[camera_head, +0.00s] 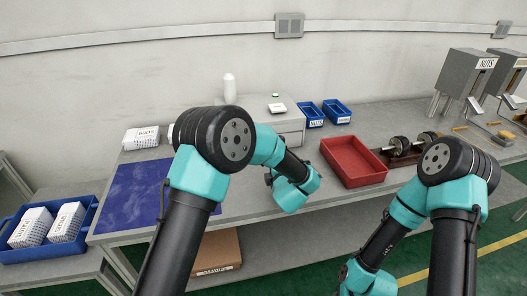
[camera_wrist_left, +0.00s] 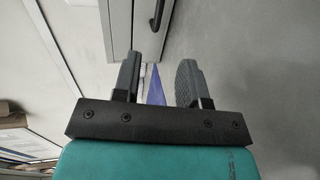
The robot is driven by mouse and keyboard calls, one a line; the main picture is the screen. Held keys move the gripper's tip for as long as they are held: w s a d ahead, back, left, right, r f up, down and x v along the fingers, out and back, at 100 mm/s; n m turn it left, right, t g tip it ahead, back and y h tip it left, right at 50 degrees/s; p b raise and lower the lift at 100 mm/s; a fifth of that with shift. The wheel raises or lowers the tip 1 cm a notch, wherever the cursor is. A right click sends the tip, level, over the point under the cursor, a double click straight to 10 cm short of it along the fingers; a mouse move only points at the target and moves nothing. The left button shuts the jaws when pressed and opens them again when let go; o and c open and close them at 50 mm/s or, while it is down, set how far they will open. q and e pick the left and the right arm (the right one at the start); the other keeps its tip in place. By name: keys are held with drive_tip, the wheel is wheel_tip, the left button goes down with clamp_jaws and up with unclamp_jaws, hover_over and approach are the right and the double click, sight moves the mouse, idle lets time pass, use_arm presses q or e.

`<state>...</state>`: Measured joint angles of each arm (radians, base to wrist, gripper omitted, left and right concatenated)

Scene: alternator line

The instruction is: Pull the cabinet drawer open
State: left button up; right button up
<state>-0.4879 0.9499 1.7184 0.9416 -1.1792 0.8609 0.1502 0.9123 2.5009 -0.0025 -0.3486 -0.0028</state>
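The grey cabinet (camera_head: 290,127) stands on the bench against the wall in the head view, its front partly hidden behind my left arm. The drawer looks shut. My left gripper (camera_wrist_left: 158,65) is open and empty. Its two fingers point toward the cabinet, and the handle shows beyond the gap between them, apparently not touched. In the head view my left wrist hides the fingers. My right gripper is outside the frames.
A white bottle (camera_head: 229,88) and a small green-topped item (camera_head: 278,107) stand on the cabinet. A red tray (camera_head: 353,162) and blue bins (camera_head: 311,113) are to its right. A blue mat (camera_head: 139,196) and a bolts box (camera_head: 141,138) lie left.

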use_arm(q)
drive_tip(key=x, duration=1.6)
drive_tip(key=shift+w+a, duration=0.1)
drive_tip(key=shift+w, duration=0.15)
drive_tip(key=shift+c, duration=0.4)
clamp_jaws()
